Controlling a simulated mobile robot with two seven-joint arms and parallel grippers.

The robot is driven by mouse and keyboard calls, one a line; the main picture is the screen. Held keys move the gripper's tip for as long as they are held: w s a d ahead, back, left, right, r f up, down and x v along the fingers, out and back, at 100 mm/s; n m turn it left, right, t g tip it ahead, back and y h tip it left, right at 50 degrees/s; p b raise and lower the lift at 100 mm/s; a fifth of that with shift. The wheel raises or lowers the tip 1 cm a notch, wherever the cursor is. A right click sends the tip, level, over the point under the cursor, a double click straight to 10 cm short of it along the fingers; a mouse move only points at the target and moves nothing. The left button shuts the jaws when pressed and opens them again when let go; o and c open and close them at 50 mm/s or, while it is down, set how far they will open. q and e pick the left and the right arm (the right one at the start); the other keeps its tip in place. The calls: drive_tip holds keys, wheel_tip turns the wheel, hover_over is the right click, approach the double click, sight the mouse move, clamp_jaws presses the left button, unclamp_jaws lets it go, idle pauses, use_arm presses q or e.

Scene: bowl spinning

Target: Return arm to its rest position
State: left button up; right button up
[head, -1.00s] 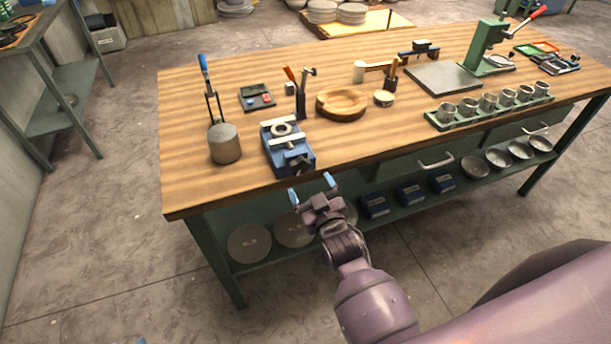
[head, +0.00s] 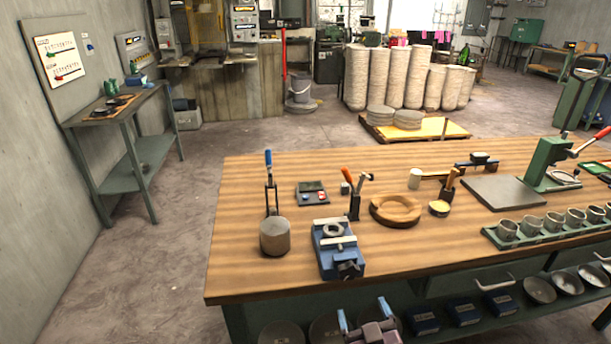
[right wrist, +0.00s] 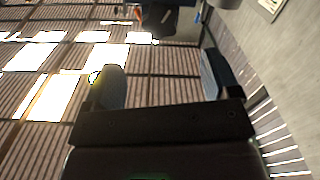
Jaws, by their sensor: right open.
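My right gripper (head: 362,318) is open and empty at the bottom of the head view. Its two blue fingertips stand apart, in front of the workbench's front edge. The right wrist view shows the same gripper (right wrist: 160,90) with nothing between its fingers. The wooden workbench (head: 250,195) carries a blue vise (head: 340,262) above the gripper in the picture, and the two are apart. My left gripper is not in view.
Blue boxes (head: 463,312) and bowls (head: 540,290) sit on the lower shelf. Open floor (head: 150,250) lies left of the bench.

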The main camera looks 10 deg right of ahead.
drive_tip(key=s+d+f+m+g, duration=0.1)
drive_tip(key=s+d+f+g, duration=0.2)
drive_tip(key=s+d+f, duration=0.2)
drive_tip(key=s+d+f+m+g, duration=0.1)
drive_tip(key=s+d+f+g, duration=0.2)
drive_tip(key=s, duration=0.7)
wheel_tip(320, 180, down, 3)
drive_tip(key=shift+d+r+h, duration=0.2)
drive_tip(key=shift+d+h, duration=0.2)
drive_tip(key=shift+d, duration=0.65)
